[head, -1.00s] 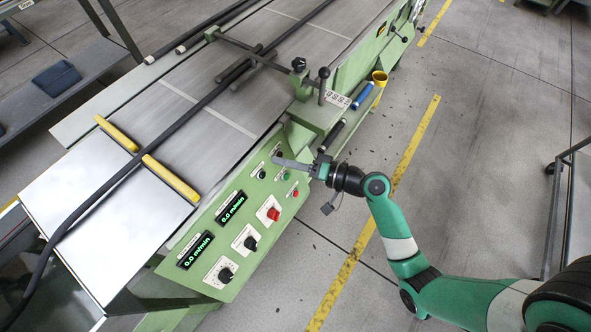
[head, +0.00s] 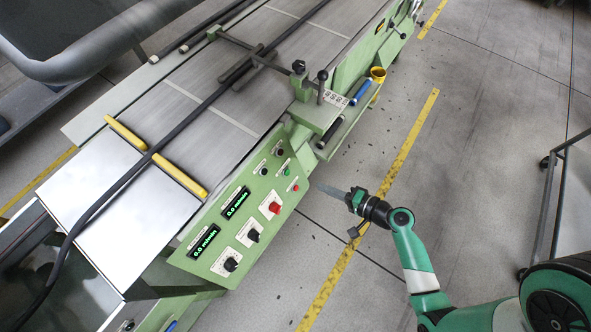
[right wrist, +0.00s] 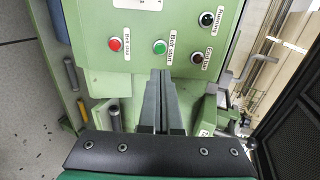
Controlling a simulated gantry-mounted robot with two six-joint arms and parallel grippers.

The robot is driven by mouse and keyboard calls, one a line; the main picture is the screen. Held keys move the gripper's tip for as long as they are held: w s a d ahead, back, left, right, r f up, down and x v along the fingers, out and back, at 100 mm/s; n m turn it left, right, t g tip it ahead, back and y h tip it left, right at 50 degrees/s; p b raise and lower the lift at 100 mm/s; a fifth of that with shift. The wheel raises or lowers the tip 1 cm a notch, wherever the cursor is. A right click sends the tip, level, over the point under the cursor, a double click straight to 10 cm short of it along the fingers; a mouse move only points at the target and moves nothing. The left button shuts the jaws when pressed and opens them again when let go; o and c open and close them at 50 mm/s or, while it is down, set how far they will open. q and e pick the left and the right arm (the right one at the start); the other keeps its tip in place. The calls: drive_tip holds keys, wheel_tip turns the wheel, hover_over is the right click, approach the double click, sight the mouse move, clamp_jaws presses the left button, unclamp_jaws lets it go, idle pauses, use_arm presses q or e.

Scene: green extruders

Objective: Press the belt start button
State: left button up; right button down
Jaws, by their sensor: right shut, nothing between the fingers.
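The green belt start button (head: 286,173) is on the sloped green control panel (head: 225,238). In the right wrist view the green button (right wrist: 159,47) carries a "Belt start" label, with the red belt stop button (right wrist: 115,44) to its left. My right gripper (head: 322,187) is shut and empty, held off the panel's right edge and apart from the buttons. In the right wrist view its closed fingers (right wrist: 160,75) point up the picture, their tips just below the green button. My left gripper is not in view.
Two panel displays, one of them the upper display (head: 235,202), read 0.0 m/min. A larger red knob (head: 274,207) and black dials sit nearby. The running lamp (right wrist: 206,19) looks dark. A dark cable (head: 190,120) runs along the belt.

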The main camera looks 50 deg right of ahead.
sight(288, 173)
use_arm(q)
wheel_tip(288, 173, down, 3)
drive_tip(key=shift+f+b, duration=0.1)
drive_tip(key=shift+b, duration=0.95)
use_arm(e)
drive_tip(key=x, duration=1.1)
drive_tip(key=shift+w+f, duration=0.1)
drive_tip(key=shift+w, duration=0.25)
